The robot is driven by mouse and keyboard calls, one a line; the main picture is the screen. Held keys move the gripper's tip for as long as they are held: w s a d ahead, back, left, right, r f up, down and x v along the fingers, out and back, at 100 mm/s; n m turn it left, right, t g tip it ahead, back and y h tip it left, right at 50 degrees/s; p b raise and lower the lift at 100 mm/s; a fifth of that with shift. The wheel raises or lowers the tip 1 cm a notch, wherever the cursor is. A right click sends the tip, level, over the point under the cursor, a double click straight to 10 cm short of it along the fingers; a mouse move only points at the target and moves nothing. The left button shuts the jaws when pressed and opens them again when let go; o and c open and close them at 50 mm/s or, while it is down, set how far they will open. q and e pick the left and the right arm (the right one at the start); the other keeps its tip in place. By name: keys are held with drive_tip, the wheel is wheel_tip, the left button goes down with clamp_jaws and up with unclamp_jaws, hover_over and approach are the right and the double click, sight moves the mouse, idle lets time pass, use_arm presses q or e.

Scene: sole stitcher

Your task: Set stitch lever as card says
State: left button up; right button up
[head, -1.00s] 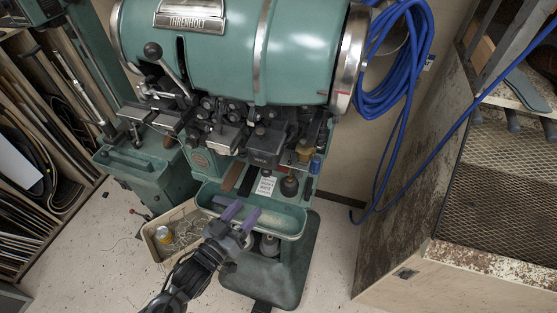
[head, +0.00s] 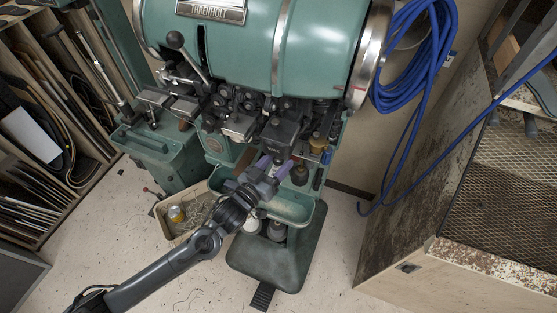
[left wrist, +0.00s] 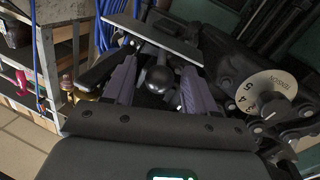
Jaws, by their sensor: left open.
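A black ball knob (left wrist: 158,78) shows in the left wrist view, between the two purple fingers of my left gripper (left wrist: 160,88). The fingers are spread, with gaps beside the ball. In the head view my left gripper (head: 273,168) is at the front of the green stitching machine (head: 245,50), just below its dark central head (head: 280,132); the knob between the fingers cannot be made out there. The white card is hidden behind my gripper and arm. My right gripper is not in view.
A white numbered dial (left wrist: 268,95) sits right of my fingers. Another ball-topped lever (head: 175,40) stands upper left on the machine. A green tray (head: 290,208) and a wooden box (head: 180,215) lie below. Blue hose (head: 440,60) hangs at right.

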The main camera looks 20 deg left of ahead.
use_arm(q)
drive_tip(key=shift+w+d, duration=0.15)
drive_tip(key=shift+w, duration=0.4)
clamp_jaws()
